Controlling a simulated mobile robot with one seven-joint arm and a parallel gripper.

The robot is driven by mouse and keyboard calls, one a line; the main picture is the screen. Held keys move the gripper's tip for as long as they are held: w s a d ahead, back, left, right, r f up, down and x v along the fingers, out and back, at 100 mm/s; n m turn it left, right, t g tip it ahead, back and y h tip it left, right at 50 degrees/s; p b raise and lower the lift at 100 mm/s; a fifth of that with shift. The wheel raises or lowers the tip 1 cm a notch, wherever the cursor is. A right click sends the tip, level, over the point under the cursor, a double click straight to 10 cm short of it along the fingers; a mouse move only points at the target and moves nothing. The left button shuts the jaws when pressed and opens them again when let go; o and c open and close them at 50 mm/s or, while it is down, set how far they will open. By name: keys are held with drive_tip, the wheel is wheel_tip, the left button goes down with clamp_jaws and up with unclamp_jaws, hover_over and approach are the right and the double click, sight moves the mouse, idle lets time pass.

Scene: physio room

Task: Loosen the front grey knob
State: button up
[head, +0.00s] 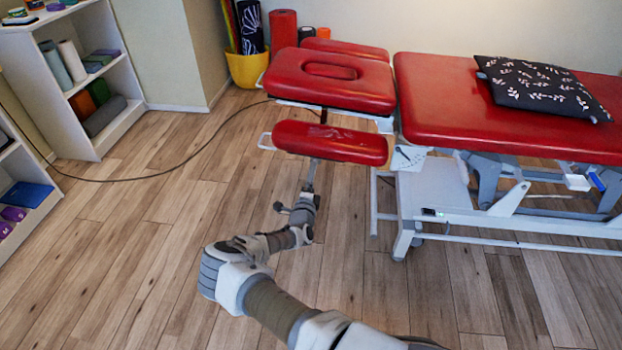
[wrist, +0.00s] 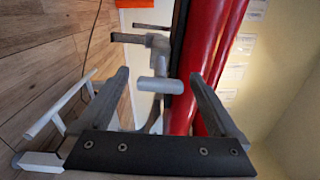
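The front grey knob (wrist: 158,86) shows in the wrist view as a short pale grey cylinder beside a red padded part of the couch. My gripper (wrist: 158,74) is open, with one finger to the left of the knob and one to the right. A gap shows on both sides, so neither finger seems to touch it. How deep the knob sits between the fingers I cannot tell. In the head view my gripper (head: 310,180) reaches up under the front red armrest pad (head: 330,142). The knob cannot be made out there.
The red headrest (head: 330,80) and main couch top (head: 440,105) lie behind and right, with a patterned pillow (head: 543,87). A white handle bar (wrist: 60,105) and grey metal brackets (wrist: 150,42) are close to the gripper.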

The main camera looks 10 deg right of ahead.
drive_tip(key=p+v, duration=0.5)
drive_tip(key=v, duration=1.2)
drive_tip(key=shift+s, duration=0.2)
drive_tip(key=shift+r, duration=0.1)
